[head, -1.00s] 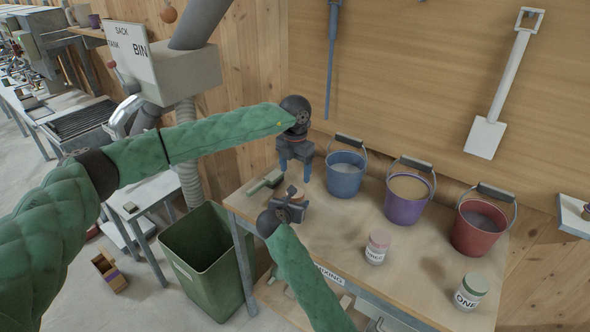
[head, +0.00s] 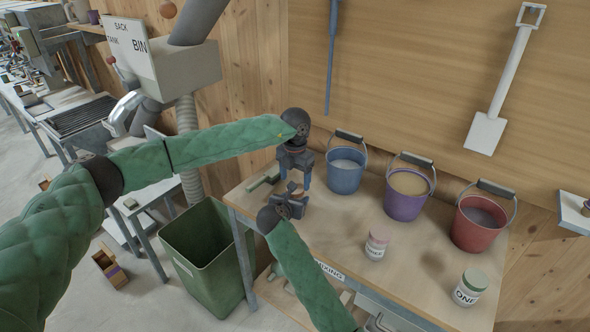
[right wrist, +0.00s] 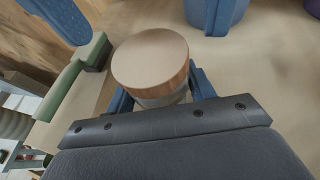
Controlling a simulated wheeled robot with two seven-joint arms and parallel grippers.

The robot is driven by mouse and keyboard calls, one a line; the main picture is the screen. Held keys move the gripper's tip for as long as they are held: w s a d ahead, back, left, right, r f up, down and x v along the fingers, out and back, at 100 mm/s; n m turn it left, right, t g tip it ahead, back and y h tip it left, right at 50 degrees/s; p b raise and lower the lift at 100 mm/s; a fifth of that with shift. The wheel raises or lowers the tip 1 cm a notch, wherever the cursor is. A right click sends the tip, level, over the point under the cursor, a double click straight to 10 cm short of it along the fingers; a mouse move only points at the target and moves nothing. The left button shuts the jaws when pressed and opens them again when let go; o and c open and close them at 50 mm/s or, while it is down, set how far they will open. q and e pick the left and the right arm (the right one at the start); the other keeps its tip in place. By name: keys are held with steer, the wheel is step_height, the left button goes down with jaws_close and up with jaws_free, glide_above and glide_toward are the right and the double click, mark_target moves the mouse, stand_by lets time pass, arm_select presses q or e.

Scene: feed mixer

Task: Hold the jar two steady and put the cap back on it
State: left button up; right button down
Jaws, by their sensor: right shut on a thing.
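The jar two (right wrist: 163,98) stands at the left end of the bench, pale below with its label hidden. A round tan cap (right wrist: 150,57) with an orange-brown rim sits on top of it; I cannot tell how tightly. The cap also shows in the head view (head: 291,187), small and partly covered. My right gripper (head: 292,201) is shut on the jar, with blue fingers on both sides below the cap. My left gripper (head: 297,176) is just above, pointing down, its fingers apart near the cap. One blue left finger (right wrist: 58,20) shows in the right wrist view, clear of the cap.
A green object (head: 263,179) lies left of the jar. Blue (head: 345,172), purple (head: 406,195) and red (head: 479,224) buckets stand along the wall. The pink-capped jar three (head: 376,245) and green-capped jar one (head: 469,288) stand nearer the front. A green bin (head: 208,255) stands left of the bench.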

arm_select(q)
steer(key=shift+f, duration=1.6)
steer(key=shift+c, duration=0.4)
steer(key=c, duration=0.9)
steer(key=shift+m, duration=0.9)
steer(key=o, duration=1)
steer(key=shift+o, duration=0.2)
steer(key=shift+r, duration=0.1)
steer(key=shift+r, duration=2.2)
